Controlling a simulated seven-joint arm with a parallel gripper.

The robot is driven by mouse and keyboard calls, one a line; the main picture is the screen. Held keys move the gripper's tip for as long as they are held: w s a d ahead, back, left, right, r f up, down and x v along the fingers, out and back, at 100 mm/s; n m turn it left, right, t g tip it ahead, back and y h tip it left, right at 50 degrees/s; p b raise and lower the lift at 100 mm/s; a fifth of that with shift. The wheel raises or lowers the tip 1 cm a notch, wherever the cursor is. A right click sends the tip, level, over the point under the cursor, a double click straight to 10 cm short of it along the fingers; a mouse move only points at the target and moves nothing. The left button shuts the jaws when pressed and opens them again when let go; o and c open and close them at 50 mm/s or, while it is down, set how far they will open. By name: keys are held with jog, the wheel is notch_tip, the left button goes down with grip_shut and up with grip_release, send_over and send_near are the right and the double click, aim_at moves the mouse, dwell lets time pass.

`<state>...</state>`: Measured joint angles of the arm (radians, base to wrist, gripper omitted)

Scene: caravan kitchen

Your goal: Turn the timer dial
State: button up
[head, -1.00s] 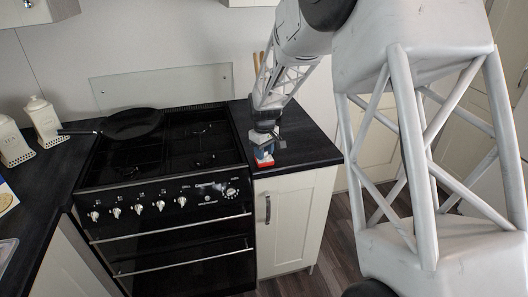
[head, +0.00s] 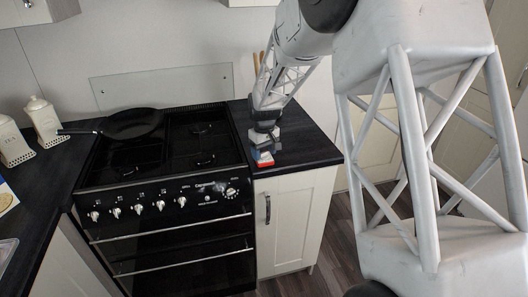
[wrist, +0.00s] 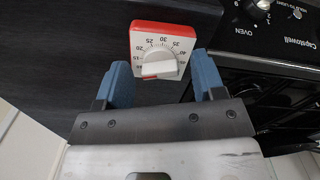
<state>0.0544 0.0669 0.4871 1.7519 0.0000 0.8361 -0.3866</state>
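The timer (wrist: 161,30) is a small white and red box with a numbered face, on the dark worktop right of the stove. Its light grey dial (wrist: 159,63) has a raised bar and shows between my fingertips in the wrist view. My gripper (wrist: 164,80) is open, with one blue finger on each side of the dial and a visible gap to each. I cannot tell how far the fingertips are above the timer face. In the head view the timer (head: 264,160) shows red and white under my gripper (head: 264,150), which partly hides it.
A black stove (head: 165,190) with a row of knobs stands left of the timer. A black frying pan (head: 132,124) sits on its hob. White canisters (head: 44,121) stand on the left worktop. Dark worktop (head: 312,150) right of the timer is clear.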

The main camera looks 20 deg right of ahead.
aim_at(264, 157)
jog(key=shift+r, duration=3.95)
jog(key=s+a+r+m, duration=0.1)
jog(key=s+r, duration=0.6)
jog(key=s, duration=0.4)
jog(key=s+a+r+m+t, duration=0.1)
jog(key=s, duration=1.5)
jog(key=s+a+r+m+t, duration=0.1)
jog(key=s+m, duration=0.1)
jog(key=s, duration=1.5)
jog(key=shift+a+r+t, duration=0.3)
jog(key=shift+r, duration=0.05)
jog(key=shift+s, duration=0.1)
